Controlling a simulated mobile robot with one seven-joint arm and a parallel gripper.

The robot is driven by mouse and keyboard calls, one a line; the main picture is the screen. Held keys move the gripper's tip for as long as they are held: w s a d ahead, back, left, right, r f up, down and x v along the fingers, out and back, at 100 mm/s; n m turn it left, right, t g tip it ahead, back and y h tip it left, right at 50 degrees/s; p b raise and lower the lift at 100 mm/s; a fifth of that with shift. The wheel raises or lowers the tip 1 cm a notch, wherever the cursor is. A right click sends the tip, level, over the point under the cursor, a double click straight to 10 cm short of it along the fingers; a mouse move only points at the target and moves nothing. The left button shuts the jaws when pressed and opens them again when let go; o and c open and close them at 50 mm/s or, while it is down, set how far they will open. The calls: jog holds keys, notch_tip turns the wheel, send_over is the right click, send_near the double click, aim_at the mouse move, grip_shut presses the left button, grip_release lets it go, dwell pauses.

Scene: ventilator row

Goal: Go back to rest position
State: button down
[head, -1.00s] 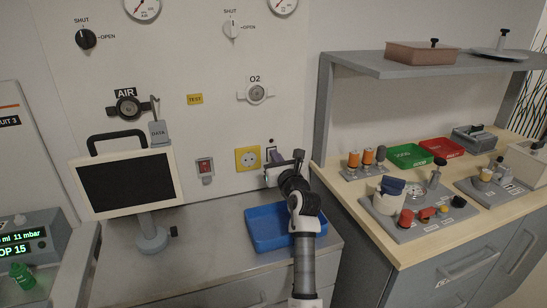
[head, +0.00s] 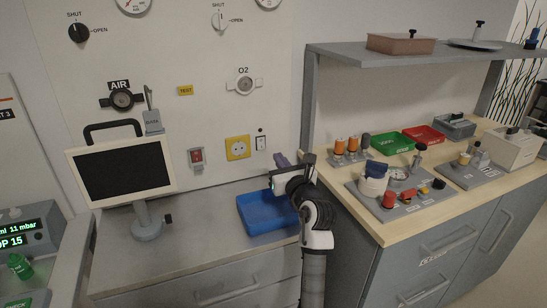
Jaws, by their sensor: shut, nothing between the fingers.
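My gripper (head: 279,172) is at the end of my arm in the head view, above the back right part of the blue tray (head: 262,233). It is shut and I see nothing held in it. My arm rises from the bottom of the picture, right of the middle, and covers the right end of the tray. The tray stands on the grey counter (head: 195,240) and its visible part looks empty.
A monitor (head: 122,176) stands left on the counter. Behind are the wall panel's yellow socket (head: 238,147) and red switch (head: 196,157). To the right, a wooden worktop (head: 385,232) carries several trays and parts under a grey shelf (head: 385,62).

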jog(key=shift+v, duration=0.75)
jog(key=shift+r, duration=0.1)
